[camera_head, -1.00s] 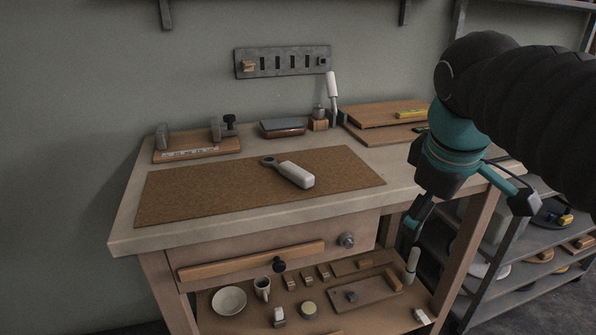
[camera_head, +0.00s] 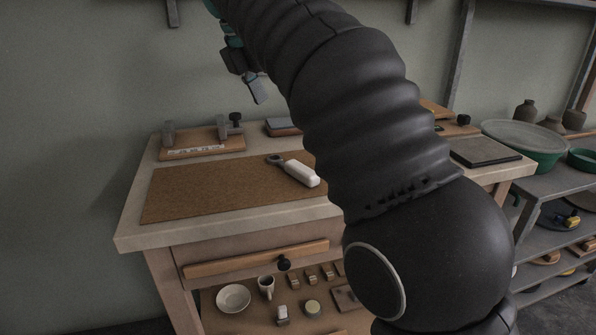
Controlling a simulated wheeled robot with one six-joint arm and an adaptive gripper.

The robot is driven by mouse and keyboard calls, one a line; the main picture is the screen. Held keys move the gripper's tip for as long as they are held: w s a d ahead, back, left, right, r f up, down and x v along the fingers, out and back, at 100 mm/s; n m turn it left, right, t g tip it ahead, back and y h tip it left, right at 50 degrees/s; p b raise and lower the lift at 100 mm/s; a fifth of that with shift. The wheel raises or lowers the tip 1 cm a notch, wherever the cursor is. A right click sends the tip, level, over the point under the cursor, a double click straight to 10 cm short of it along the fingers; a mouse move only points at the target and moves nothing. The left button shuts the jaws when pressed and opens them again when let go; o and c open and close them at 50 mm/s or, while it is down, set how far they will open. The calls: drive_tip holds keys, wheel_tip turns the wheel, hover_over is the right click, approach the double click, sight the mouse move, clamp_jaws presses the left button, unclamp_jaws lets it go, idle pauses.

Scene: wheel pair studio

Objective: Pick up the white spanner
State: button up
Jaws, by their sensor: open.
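The white spanner (camera_head: 300,172) lies on the brown mat (camera_head: 215,190) on the workbench. It has a thick white handle toward the lower right and a dark ring-shaped head toward the upper left. My gripper (camera_head: 256,90) shows at the top of the picture, above and behind the spanner, well clear of the bench. It is open and apart from everything. Part of it is hidden behind my dark arm, which also covers the right part of the mat and bench.
A wooden board with grey posts (camera_head: 202,142) stands at the back left of the bench. A sharpening-stone-like block (camera_head: 281,127) is to its right. A shelf with a green basin (camera_head: 535,150) stands at the right. The mat's left part is clear.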

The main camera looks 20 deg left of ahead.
drive_tip(key=b, duration=0.3)
hover_over(301, 167)
drive_tip(key=s+a, duration=0.1)
drive_tip(key=f, duration=0.7)
drive_tip(key=shift+s+f, duration=0.2)
drive_tip(key=shift+f, duration=0.05)
drive_tip(key=shift+s+a+b+x, duration=0.15)
drive_tip(key=shift+b+x, duration=0.25)
drive_tip(key=shift+x, duration=0.9)
drive_tip(key=shift+s+a+b+x, duration=0.15)
drive_tip(key=shift+b+x, duration=0.25)
drive_tip(key=shift+x, duration=0.95)
drive_tip(key=shift+f, duration=0.1)
drive_tip(key=c, duration=1.1)
wheel_tip(301, 167, up, 5)
drive_tip(key=shift+f+p, duration=0.2)
drive_tip(key=shift+p, duration=0.85)
drive_tip(key=w+d+r, duration=0.1)
drive_tip(key=d+r, duration=0.1)
drive_tip(key=d, duration=0.1)
drive_tip(key=w+d+r+p, duration=0.1)
drive_tip(key=w+d+r, duration=0.1)
drive_tip(key=d, duration=0.2)
drive_tip(key=w+d+r+p, duration=0.1)
drive_tip(key=d+r, duration=0.1)
drive_tip(key=d, duration=0.2)
drive_tip(key=shift+w+r, duration=0.2)
drive_tip(key=shift+w, duration=0.05)
